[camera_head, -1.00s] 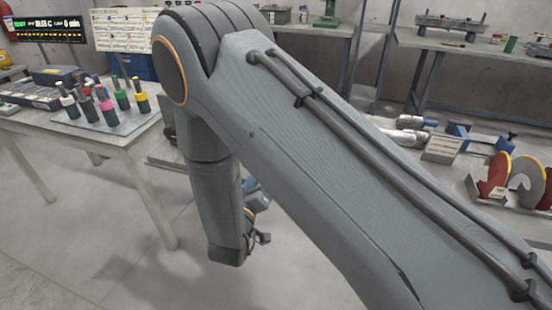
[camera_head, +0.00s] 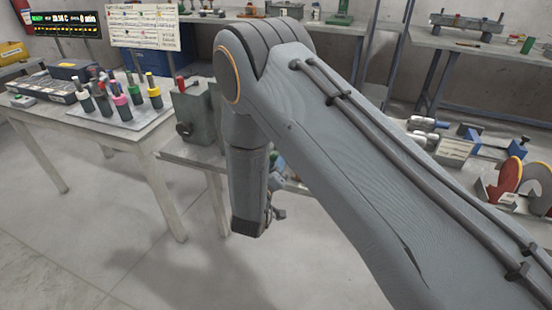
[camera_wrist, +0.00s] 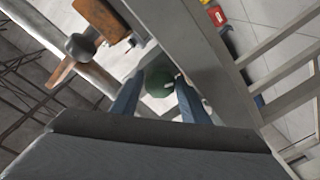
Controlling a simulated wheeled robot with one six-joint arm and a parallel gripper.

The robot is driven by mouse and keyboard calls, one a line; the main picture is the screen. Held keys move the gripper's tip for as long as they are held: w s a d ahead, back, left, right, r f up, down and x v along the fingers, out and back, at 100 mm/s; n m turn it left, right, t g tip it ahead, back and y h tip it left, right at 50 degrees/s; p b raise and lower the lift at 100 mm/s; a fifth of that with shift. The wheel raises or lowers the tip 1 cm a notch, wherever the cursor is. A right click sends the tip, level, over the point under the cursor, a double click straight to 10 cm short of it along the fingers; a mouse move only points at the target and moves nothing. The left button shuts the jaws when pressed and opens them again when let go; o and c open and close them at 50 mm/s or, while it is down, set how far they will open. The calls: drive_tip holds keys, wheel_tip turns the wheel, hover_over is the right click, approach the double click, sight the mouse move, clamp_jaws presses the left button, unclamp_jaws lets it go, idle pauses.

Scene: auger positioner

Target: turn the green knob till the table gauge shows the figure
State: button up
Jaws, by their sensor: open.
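A dark green rounded knob (camera_wrist: 158,82) shows in the wrist view, between and just beyond the fingertips of my gripper (camera_wrist: 158,92). The two blue-grey fingers stand apart on either side of it. I cannot tell whether either finger touches it. The fingers cover part of its sides, and a small pale mark shows near its right edge. In the head view my arm hides the knob, and only a bit of the gripper end shows beside the wrist. I cannot make out a table gauge or its figure in either view.
A left table (camera_head: 60,112) holds several colour-banded handles (camera_head: 135,92). A grey box with a red top piece (camera_head: 195,108) stands beside it. A wall display (camera_head: 65,24) and chart (camera_head: 145,27) are behind. Floor at lower left is clear.

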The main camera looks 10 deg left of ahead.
drive_tip(key=c, duration=0.8)
drive_tip(key=shift+o, duration=0.2)
drive_tip(key=shift+m+b, duration=0.65)
drive_tip(key=shift+m, duration=2.35)
drive_tip(key=o, duration=0.8)
drive_tip(key=shift+s+a, duration=0.1)
drive_tip(key=shift+c, duration=0.2)
